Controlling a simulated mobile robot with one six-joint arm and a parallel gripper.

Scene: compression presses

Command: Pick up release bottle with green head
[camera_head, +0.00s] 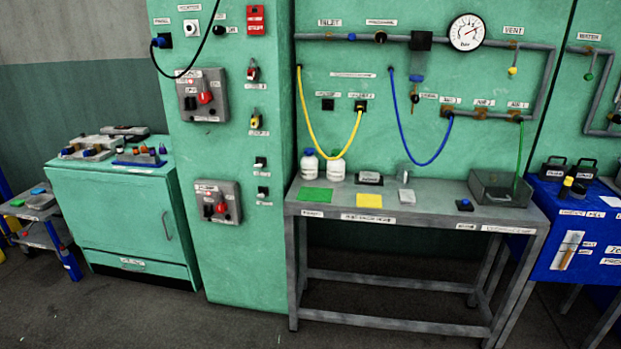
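Two white bottles stand upright side by side at the left back of the grey metal table (440,215). The left bottle (309,166) has a blue head. The right bottle (336,168) has a head that looks green, though it is small and blends with the green wall behind. The yellow hose (328,148) hangs in a loop just in front of or above this bottle's head; I cannot tell whether they touch. My gripper is not in view.
A green mat (315,195) and a yellow mat (369,201) lie in front of the bottles. A small dark labelled box (370,178) sits to their right. A grey open bin (500,190) stands at the table's right end. Floor in front is clear.

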